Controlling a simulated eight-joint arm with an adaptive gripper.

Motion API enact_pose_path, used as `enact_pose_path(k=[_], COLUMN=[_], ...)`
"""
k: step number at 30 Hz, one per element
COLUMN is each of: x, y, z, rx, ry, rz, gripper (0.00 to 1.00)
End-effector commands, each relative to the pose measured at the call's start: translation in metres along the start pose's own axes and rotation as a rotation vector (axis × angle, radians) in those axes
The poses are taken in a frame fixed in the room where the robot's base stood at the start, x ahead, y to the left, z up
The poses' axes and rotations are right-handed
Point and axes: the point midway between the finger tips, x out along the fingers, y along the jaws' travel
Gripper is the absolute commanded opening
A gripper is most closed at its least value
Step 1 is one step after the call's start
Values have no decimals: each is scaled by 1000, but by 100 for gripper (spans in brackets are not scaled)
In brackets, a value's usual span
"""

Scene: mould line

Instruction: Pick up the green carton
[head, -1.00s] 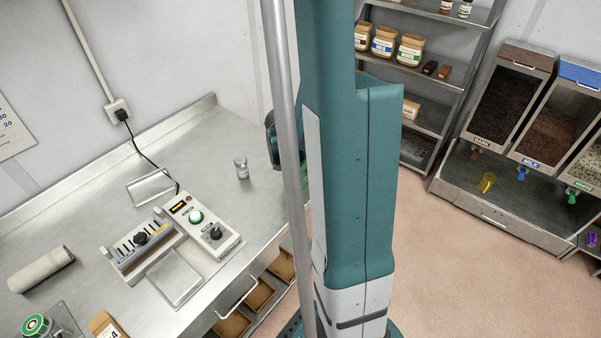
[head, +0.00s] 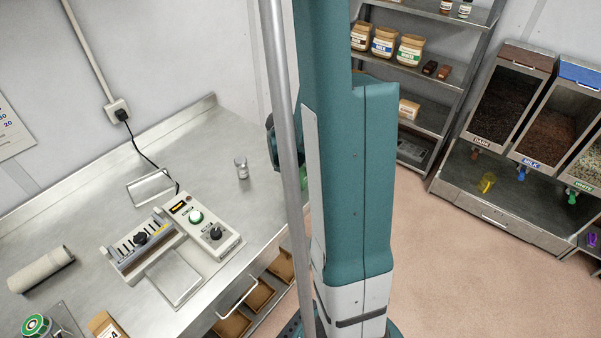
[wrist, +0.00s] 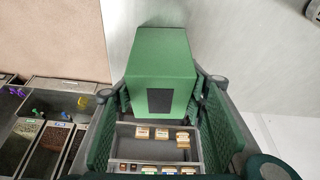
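The green carton (wrist: 160,70) shows large in the wrist view, a plain green box with a dark square on its near face. My gripper (wrist: 161,92) has its green ribbed fingers on either side of it. The fingertips meet the carton's left and right sides with no clear gap, so the gripper looks shut on it. The carton hides the tips' inner contact. In the head view my arm and a grey pole hide the gripper and nearly all of the carton; only a small green patch shows beside the pole.
A steel bench (head: 205,150) at left carries a control box (head: 205,225), a small jar (head: 241,167) and a roll (head: 40,270). A shelf unit (head: 432,118) with bags and boxes stands behind right. Dispensers (head: 545,130) stand at far right. The pink floor (head: 450,260) is clear.

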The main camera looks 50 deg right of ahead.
Motion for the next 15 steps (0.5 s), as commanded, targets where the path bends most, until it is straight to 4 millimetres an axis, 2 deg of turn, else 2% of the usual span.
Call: enact_pose_path(k=[15], x=[-3], y=[0], z=[-1], rx=[0], ry=[0], rz=[0], gripper=[28])
